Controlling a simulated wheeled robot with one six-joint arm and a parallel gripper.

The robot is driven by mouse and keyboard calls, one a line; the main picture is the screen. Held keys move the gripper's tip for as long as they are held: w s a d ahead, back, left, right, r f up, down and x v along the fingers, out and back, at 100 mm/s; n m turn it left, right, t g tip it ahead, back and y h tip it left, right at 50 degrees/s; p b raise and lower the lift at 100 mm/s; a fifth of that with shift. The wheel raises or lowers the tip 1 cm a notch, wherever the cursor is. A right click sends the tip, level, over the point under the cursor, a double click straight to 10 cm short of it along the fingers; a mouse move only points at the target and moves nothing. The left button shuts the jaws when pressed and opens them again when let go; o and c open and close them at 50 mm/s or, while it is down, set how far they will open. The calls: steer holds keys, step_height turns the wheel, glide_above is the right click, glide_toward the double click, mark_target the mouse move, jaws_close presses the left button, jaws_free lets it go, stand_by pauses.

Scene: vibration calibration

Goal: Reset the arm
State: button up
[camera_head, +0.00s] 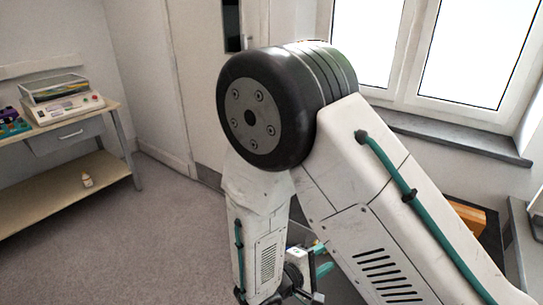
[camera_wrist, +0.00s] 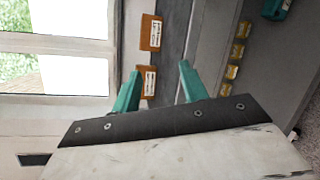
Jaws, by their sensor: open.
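My arm fills the middle and right of the head view, bent at a large dark joint, with white links running down from it. My gripper shows in the wrist view (camera_wrist: 158,84) as two teal fingers set well apart, with nothing held between them. In the head view the gripper end is low in the picture and mostly hidden behind my own arm. Beyond the fingers in the wrist view are two orange-brown boxes with white labels, an upper one (camera_wrist: 150,33) and a lower one (camera_wrist: 148,80) that shows near the gap between the fingers.
A bench (camera_head: 112,112) at the left holds an instrument (camera_head: 66,108) and a teal rack (camera_head: 12,124). A window (camera_head: 465,50) and sill (camera_head: 450,138) are at right. Open floor (camera_head: 130,240) lies between bench and arm.

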steer(key=s+d+r+m+g+y, duration=0.1)
steer(key=s+d+r+m+g, duration=0.35)
steer(key=d+r, duration=0.3)
steer(key=s+d+r+m+g+y, duration=0.2)
steer(key=s+d+r+m+g, duration=0.15)
steer(key=d+r+g, duration=0.4)
steer(key=s+a+r+m+t+y, duration=0.1)
steer(key=s+r+m+t+y, duration=0.3)
steer(key=s+r+y, duration=0.6)
steer(key=shift+s+a+r, duration=0.4)
steer(key=shift+s+r, duration=0.5)
